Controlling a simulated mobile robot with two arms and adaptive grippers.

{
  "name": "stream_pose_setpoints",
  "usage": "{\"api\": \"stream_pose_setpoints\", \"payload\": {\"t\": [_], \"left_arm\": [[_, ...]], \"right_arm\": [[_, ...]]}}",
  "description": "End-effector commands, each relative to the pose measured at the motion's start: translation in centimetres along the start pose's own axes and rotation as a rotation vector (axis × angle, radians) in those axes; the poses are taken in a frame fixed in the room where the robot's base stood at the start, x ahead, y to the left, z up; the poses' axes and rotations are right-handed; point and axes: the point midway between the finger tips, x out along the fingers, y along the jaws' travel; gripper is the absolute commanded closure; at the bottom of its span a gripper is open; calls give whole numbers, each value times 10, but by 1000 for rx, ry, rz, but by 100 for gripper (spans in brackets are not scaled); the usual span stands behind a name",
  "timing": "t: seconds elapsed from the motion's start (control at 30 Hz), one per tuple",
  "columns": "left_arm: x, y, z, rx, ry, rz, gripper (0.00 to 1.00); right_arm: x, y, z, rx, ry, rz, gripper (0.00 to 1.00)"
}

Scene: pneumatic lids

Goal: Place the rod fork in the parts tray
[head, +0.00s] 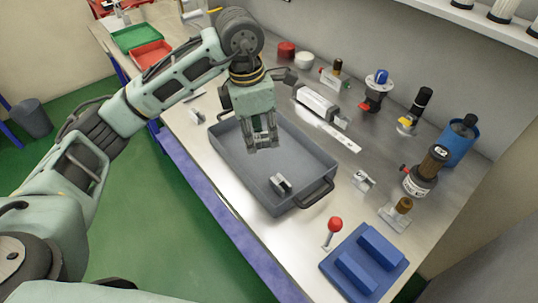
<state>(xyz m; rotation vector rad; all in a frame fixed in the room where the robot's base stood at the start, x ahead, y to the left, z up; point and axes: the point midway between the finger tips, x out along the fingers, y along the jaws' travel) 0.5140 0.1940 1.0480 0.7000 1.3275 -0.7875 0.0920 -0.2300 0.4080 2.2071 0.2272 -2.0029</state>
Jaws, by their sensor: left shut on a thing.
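The parts tray (228,165) is a large dark grey open tray with a handle at its near right end, on the steel bench. A silvery metal bracket (281,184) lies in the tray, nearer the handle, apart from the fingers. I cannot tell how high the fingers are above the tray floor. My right gripper is not in view.
Metal brackets lie left (197,117) and right (362,181) of the tray. A cylinder (317,102) lies behind it. Several valves and a blue cup (459,140) stand along the wall. A red-knob lever (334,226) and blue block (365,262) are near the front. Green (136,37) and red (152,56) trays are far left.

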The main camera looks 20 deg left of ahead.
Motion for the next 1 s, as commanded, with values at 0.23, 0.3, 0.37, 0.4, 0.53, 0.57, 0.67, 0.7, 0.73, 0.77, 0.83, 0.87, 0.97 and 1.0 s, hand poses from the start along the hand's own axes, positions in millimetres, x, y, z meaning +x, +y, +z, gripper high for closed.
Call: {"api": "stream_pose_setpoints", "payload": {"t": [0.23, 0.3, 0.37, 0.4, 0.53, 0.57, 0.67, 0.7, 0.73, 0.77, 0.83, 0.87, 0.97, 1.0], "left_arm": [[-5, 15, 6, -340, 1, 39, 100], [-5, 18, 6, -381, 2, 44, 100], [-3, 22, 4, -399, 3, 46, 100], [-1, 27, 2, -407, 4, 45, 100], [12, 50, -12, -411, 7, 44, 100], [16, 56, -16, -412, 6, 44, 100], [28, 77, -27, -410, 6, 44, 100], [33, 85, -32, -409, 6, 45, 100], [36, 91, -35, -408, 5, 44, 100], [40, 96, -38, -408, 4, 44, 100], [47, 107, -44, -405, 4, 45, 100], [50, 111, -46, -405, 4, 45, 100], [56, 120, -50, -401, 1, 45, 100], [57, 121, -51, -401, 2, 46, 100]], "right_arm": [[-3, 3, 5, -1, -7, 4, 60], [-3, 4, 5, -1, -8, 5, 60], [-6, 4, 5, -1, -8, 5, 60], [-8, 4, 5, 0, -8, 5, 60], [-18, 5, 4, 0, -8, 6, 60], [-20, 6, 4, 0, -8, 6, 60], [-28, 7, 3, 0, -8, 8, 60], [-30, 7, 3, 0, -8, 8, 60], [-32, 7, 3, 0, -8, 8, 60], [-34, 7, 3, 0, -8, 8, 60], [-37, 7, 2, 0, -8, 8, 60], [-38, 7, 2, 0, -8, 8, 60], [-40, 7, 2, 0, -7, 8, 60], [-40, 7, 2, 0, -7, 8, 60]]}}
